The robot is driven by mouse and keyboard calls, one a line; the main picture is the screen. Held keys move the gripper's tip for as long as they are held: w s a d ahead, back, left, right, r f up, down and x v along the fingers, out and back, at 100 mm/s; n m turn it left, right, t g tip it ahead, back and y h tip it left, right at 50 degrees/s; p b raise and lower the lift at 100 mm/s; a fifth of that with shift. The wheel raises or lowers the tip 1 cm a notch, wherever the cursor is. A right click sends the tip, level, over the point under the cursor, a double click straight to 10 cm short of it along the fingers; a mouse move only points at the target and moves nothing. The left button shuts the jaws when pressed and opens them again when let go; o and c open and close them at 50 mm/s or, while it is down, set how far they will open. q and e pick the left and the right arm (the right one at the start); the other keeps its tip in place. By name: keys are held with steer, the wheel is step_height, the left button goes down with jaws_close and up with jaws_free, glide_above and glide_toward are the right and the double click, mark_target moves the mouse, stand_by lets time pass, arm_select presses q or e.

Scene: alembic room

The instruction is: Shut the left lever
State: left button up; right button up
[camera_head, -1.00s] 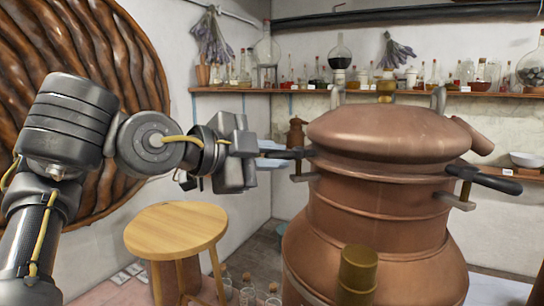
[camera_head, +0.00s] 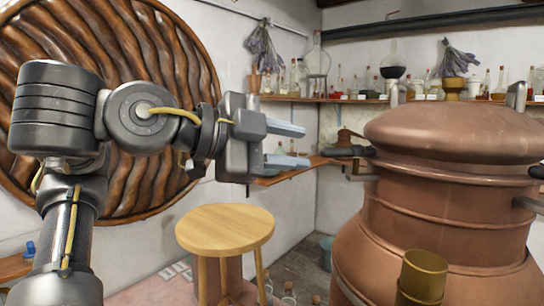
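The left lever (camera_head: 347,152) is a short dark handle on the left side of the copper still's (camera_head: 440,213) upper rim. It points left, roughly level, and a metal bracket shows below it. My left gripper (camera_head: 297,145) is open, its two pale fingers apart and pointing right. In the picture it stands just left of the lever's tip, with a gap between them and nothing held. Another dark lever (camera_head: 537,171) is cut off at the right edge. My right gripper is out of view.
A round wooden stool (camera_head: 225,229) stands below my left arm. A brass cup-like part (camera_head: 422,276) is at the still's front. Shelves of bottles and flasks (camera_head: 394,67) line the back wall. Open air lies between the stool and the still.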

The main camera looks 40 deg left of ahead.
arm_select(q)
steer(key=shift+b+v, duration=0.3)
steer(key=shift+v, duration=1.3)
